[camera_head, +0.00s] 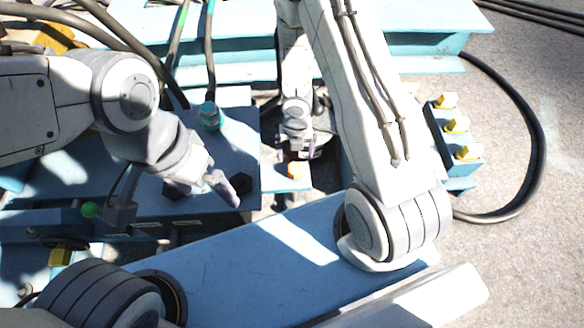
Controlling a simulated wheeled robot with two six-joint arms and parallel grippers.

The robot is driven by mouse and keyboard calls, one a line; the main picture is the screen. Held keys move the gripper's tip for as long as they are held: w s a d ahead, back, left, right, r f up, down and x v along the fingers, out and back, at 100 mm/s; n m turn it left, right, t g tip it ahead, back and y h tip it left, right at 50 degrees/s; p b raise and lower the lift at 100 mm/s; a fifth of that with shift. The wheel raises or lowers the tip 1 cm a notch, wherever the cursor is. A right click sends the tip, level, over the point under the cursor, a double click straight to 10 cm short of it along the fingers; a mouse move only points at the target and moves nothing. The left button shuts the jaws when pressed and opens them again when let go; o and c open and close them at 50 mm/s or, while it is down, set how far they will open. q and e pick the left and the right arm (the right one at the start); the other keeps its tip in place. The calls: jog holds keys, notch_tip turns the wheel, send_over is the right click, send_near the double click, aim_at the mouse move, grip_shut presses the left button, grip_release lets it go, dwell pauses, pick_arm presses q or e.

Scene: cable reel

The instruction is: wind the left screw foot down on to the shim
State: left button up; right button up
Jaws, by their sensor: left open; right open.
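My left gripper (203,187) is open over a blue deck plate (150,195) at the left, its pale purple fingers pointing down and to the right. A black hexagonal head (241,184) sits on the plate just right of its fingers, and another dark one (172,189) is partly hidden behind the gripper. I cannot tell which part is the left screw foot, and I cannot make out the shim. My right gripper (298,155) is open and points down over a gap beyond the plate's right edge. A small yellow piece (296,171) shows just below it.
A blue block with several yellow-headed bolts (456,125) stands at the right. A thick black cable (540,150) loops over the grey ground. A teal cable connector (210,115) rises behind my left gripper. A green knob (89,209) and a yellow block (60,256) are at the left.

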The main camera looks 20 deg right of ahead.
aim_at(295, 168)
notch_tip(295, 168, down, 9)
jog(key=b, duration=0.8)
jog(key=shift+r, duration=0.1)
jog(key=c, duration=1.4)
jog(key=shift+o, duration=0.2)
